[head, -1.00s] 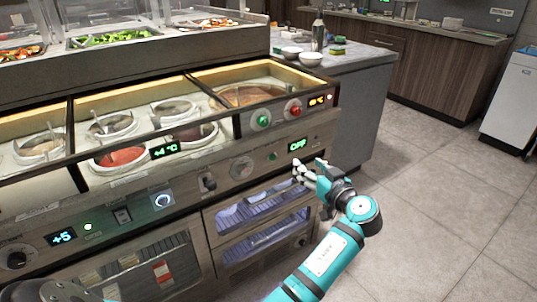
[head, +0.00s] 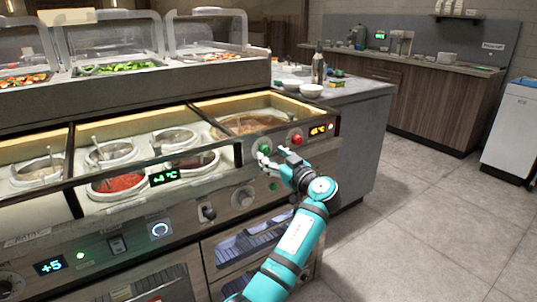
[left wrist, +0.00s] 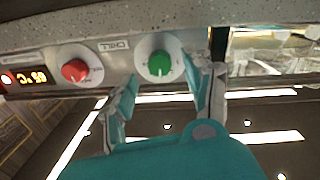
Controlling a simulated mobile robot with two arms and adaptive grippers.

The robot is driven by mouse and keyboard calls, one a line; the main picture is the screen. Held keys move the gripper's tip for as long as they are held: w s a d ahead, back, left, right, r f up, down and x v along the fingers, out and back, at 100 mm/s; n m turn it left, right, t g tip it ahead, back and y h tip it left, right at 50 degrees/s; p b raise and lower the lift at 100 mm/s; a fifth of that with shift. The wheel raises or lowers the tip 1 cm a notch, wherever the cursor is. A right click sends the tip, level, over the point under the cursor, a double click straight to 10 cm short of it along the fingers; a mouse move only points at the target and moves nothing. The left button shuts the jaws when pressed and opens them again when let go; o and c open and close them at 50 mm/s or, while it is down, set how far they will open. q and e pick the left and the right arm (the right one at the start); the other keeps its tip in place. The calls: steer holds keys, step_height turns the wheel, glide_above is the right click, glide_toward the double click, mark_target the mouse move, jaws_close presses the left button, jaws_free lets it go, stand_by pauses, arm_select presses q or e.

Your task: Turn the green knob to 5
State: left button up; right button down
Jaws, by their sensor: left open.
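The green knob (head: 264,149) is on the sauce-well counter's front panel, left of the red knob (head: 297,140). In the left wrist view the green knob (left wrist: 159,63) has a white pointer mark and a label beside it, seen upside down. My left gripper (head: 272,155) is open just in front of the green knob. In the left wrist view its two fingers (left wrist: 163,88) stand either side of and below the knob, apart from each other. I cannot tell whether the right-hand finger touches the panel. My right gripper is not in view.
An amber display (head: 318,130) sits right of the red knob. A lower panel holds a grey dial (head: 243,197) and a small green light. Sauce pots (head: 118,184) stand in the wells behind a rail. Free floor (head: 420,225) lies to the right.

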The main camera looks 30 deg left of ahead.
mark_target(266, 152)
arm_select(q)
steer(key=shift+x, duration=1.55)
steer(key=shift+c, duration=0.2)
jaws_close()
